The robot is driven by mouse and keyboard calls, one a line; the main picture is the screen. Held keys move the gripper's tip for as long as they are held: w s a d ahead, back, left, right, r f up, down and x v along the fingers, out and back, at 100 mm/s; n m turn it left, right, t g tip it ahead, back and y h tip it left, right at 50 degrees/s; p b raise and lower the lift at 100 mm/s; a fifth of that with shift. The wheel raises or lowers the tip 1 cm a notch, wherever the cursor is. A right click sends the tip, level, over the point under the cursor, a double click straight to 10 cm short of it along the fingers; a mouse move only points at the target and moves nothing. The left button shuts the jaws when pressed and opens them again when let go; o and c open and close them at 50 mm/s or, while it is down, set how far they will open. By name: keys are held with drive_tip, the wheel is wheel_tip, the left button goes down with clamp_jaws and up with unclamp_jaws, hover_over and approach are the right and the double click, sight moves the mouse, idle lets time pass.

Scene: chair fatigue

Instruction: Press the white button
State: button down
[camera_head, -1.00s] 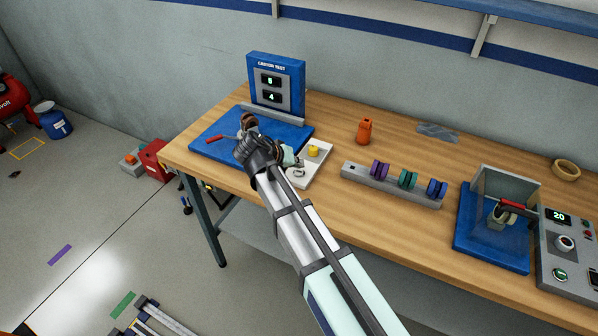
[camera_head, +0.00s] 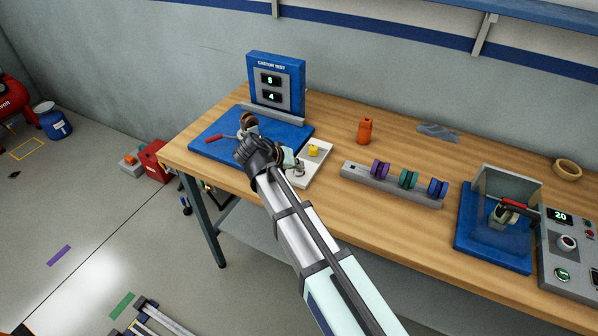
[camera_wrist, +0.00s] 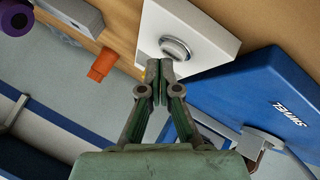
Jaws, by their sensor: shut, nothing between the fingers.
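A white button panel (camera_head: 324,153) lies on the workbench, to the right of the blue caster test base. It carries a yellow button (camera_head: 313,151) and a round pale button with a metal rim, seen clearly in the wrist view (camera_wrist: 176,47). My gripper (camera_wrist: 160,71) is shut and empty. Its fingertips appear at the panel's edge, just below the round button in the wrist view; contact cannot be told. In the head view my wrist hides part of the panel's left side.
The blue caster test stand (camera_head: 276,82) shows 5 over 4 behind my gripper. A red-handled clamp (camera_head: 214,138) lies on its base. A grey rack (camera_head: 391,186) of coloured wheels, an orange object (camera_head: 365,130) and a second blue fixture (camera_head: 491,244) stand to the right.

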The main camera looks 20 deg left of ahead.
sight(297, 172)
drive_tip(key=shift+f+b, duration=0.35)
drive_tip(key=shift+f, duration=0.05)
idle(0.4)
drive_tip(key=shift+r, duration=0.15)
drive_tip(key=shift+r+p, duration=0.35)
drive_tip(key=shift+r, duration=0.3)
idle(0.3)
drive_tip(key=shift+r+p, duration=1.1)
drive_tip(key=shift+r, duration=1.45)
